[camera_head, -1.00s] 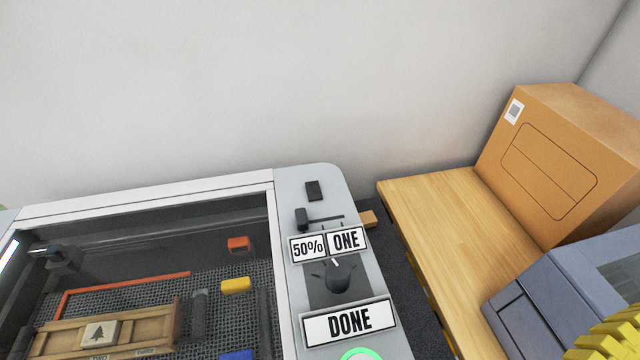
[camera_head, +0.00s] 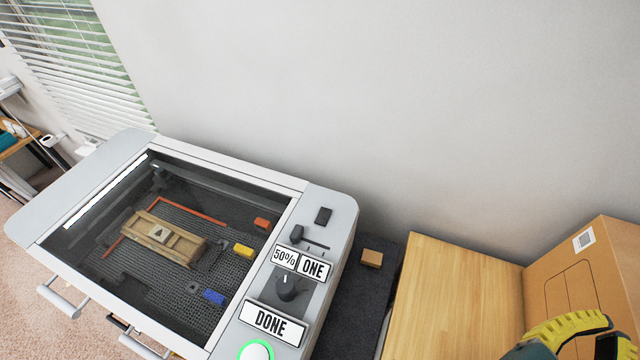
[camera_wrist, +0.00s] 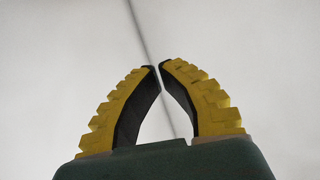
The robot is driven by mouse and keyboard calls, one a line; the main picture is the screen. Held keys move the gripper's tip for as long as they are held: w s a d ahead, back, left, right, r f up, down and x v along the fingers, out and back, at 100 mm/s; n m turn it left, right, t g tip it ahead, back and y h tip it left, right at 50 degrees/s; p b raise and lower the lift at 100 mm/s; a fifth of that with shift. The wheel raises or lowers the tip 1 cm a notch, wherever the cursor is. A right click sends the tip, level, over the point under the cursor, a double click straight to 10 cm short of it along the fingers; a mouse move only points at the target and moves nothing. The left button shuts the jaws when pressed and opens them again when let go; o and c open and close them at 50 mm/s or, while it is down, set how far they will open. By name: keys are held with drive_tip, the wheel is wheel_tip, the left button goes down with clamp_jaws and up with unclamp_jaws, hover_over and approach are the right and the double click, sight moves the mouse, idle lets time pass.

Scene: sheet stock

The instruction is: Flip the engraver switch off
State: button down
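The engraver (camera_head: 95,205) is a grey machine with a dark glass lid, at lower left in the head view. A small black rocker (camera_head: 323,215), which looks like its switch, sits at the far end of its right-hand panel. Which way it is tipped is too small to tell. My gripper (camera_wrist: 160,66) has yellow ridged fingers with black inner pads. Its tips almost meet in the wrist view, with nothing between them. In the head view, part of it (camera_head: 570,327) shows at the lower right corner, well apart from the rocker.
The panel also holds a slider (camera_head: 296,234), labels "50%", "ONE" and "DONE", a black knob (camera_head: 289,290) and a green-ringed button (camera_head: 256,352). A small brown block (camera_head: 372,258), a wooden top (camera_head: 450,285) and a cardboard box (camera_head: 605,270) are to the right. A wall stands behind.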

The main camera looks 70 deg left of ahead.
drive_tip(key=s+a+f+n+g+y+p, duration=0.2)
drive_tip(key=a+f+g, duration=0.15)
drive_tip(key=a, duration=0.75)
drive_tip(key=s+a+f+n+g+y+p, duration=0.15)
drive_tip(key=a+f, duration=0.25)
drive_tip(key=a, duration=0.7)
drive_tip(key=s+a+f+n+g+y, duration=0.1)
drive_tip(key=s+a+f+n+g, duration=0.1)
drive_tip(key=s+a+f, duration=0.3)
drive_tip(key=s+a+f+n+g+y, duration=0.1)
drive_tip(key=s+a+f+n+g, duration=0.2)
drive_tip(key=s+a, duration=0.6)
wheel_tip(320, 180, down, 3)
drive_tip(key=shift+s+a+r+g, duration=0.2)
drive_tip(key=shift+s+a+g, duration=0.1)
drive_tip(key=shift+a, duration=0.3)
drive_tip(key=shift+w, duration=0.1)
hover_over(328, 215)
wheel_tip(328, 215, down, 6)
drive_tip(key=shift+f+p, duration=0.1)
drive_tip(key=shift+p, duration=0.35)
wheel_tip(328, 215, down, 3)
drive_tip(key=shift+r, duration=0.1)
drive_tip(key=shift+a+f, duration=0.15)
drive_tip(key=shift+f, duration=0.4)
